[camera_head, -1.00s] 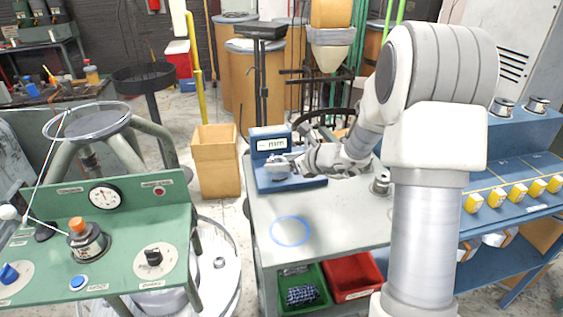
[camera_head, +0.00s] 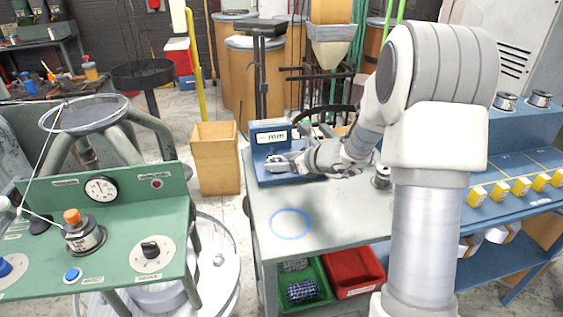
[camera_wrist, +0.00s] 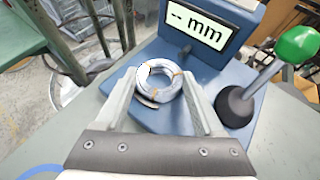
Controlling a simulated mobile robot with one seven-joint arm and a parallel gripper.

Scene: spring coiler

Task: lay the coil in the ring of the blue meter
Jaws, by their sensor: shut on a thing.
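The blue meter (camera_head: 300,180) stands at the back of the grey table, and its display (camera_wrist: 205,22) reads "-- mm". My gripper (camera_wrist: 160,85) is over the meter's base. It is shut on the coil (camera_wrist: 170,98), a pale wire ring with small tan ties, which sits between the two fingers. In the head view the coil and fingertips are small and partly hidden by my wrist. The meter's ring is not clearly visible; the coil and fingers cover that part of the base. I cannot tell whether the coil touches the base.
A green-knobbed lever (camera_wrist: 297,45) with a black foot stands right of my gripper, close to the right finger. A blue circle (camera_head: 290,224) marks the clear front of the table. A green console (camera_head: 120,215) stands to the left. Green and red bins (camera_head: 353,273) sit below.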

